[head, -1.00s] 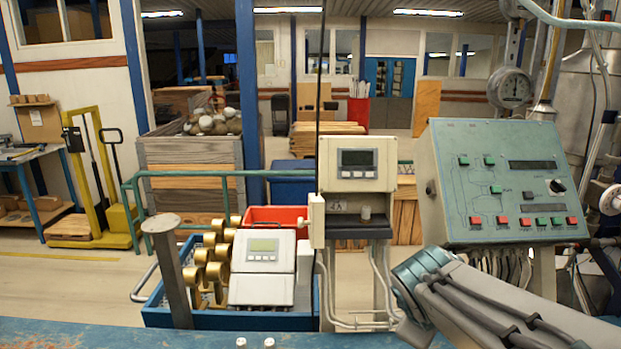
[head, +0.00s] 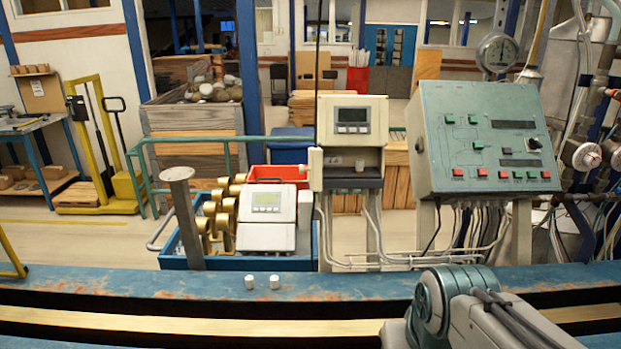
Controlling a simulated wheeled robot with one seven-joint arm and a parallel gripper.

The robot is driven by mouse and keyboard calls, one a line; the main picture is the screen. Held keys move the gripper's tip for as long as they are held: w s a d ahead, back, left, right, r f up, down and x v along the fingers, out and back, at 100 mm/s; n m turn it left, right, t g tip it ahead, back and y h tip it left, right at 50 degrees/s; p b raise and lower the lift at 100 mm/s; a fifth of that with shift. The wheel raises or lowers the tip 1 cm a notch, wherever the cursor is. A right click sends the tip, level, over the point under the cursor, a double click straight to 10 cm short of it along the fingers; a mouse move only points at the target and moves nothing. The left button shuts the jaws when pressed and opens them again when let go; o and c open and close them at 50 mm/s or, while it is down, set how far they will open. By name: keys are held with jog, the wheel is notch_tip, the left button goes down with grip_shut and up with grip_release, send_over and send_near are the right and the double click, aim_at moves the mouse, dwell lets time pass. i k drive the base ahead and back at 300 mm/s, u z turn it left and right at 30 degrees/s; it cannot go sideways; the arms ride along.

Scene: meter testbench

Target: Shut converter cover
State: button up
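The beige converter (head: 352,117) with a grey display stands on a post right of the middle. Its lower compartment (head: 347,172) is open and dark inside, with a small light round part in it. A narrow beige piece (head: 316,168) juts out at the compartment's left side; it looks like the cover swung open and seen nearly edge-on. A second, white meter box (head: 267,218) with a display sits lower left in a blue cart. My arm shows at the bottom right, but my gripper is out of view.
A blue beam (head: 180,288) with two small white caps runs across the front. A green control panel (head: 485,140) stands right of the converter. Pale conduits (head: 372,235) hang below the converter. A grey post (head: 187,220) stands left of the white box.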

aim_at(314, 169)
jog(key=k, duration=0.15)
jog(key=z, duration=1.45)
jog(key=k, duration=0.75)
jog(key=u, duration=1.75)
jog(key=i, duration=1)
jog(key=z, duration=0.3)
